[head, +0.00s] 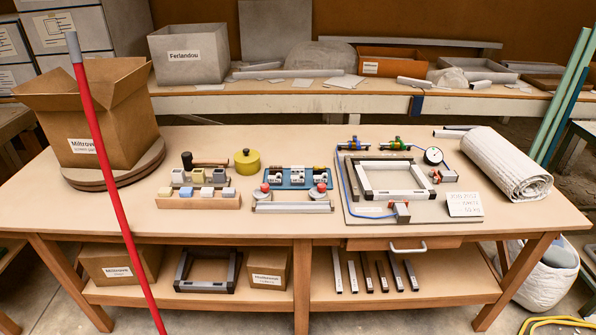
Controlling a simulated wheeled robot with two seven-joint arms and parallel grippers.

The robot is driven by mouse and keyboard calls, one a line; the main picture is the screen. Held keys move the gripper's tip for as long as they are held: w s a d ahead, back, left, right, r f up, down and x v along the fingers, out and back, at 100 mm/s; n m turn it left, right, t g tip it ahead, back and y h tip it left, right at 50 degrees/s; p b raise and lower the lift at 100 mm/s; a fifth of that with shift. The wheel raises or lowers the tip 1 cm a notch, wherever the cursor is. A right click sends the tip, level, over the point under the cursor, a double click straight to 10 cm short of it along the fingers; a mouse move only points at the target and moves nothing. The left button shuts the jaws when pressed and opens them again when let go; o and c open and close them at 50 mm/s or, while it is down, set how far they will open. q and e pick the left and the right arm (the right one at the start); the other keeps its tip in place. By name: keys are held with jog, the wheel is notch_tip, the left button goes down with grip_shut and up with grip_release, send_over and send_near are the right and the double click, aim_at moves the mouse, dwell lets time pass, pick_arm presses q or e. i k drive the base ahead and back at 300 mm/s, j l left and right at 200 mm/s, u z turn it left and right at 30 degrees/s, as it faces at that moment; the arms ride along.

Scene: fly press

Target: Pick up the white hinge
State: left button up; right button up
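A blue tray (290,186) lies near the middle of the table and holds several small white and dark parts (298,176). They may be hinges, but they are too small for me to tell which one is the white hinge. Neither of my grippers shows in the head view.
In front of the tray stands a grey fixture (292,207) with red knobs. To its left are a wooden block rack (198,202), a mallet (205,162) and a yellow pot (247,163). A frame jig (395,180) lies right. A red pole (112,180) crosses the left side.

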aim_at(296, 170)
jog(key=i+l+u, duration=0.9)
jog(key=l+u, duration=0.2)
jog(key=l, duration=0.2)
